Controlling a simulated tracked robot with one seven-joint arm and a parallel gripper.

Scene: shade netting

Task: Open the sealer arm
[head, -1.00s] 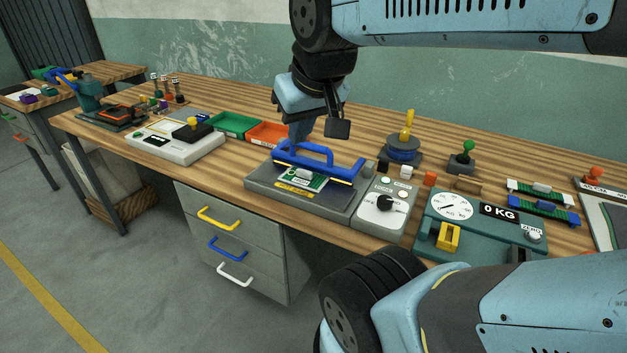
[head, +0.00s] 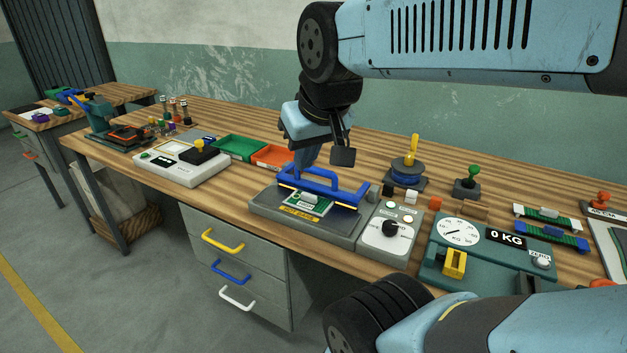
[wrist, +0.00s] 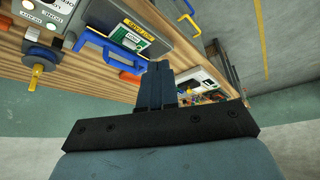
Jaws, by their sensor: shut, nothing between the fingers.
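The sealer is a low grey machine (head: 352,237) with a yellow label at its front, on the wooden bench. Its blue sealer arm (head: 345,194) lies low across the top, with a raised blue handle loop. A small green and white packet (head: 309,206) lies under the arm. My gripper (head: 301,163) is shut and empty, pointing down at the left end of the blue handle. I cannot tell whether it touches. In the wrist view the shut fingers (wrist: 157,68) show beside the blue arm (wrist: 97,44), overlapping the bench.
A dial box (head: 389,238) adjoins the sealer on the right, then a teal scale (head: 482,268). A green tray (head: 238,147) and an orange tray (head: 271,157) stand behind on the left.

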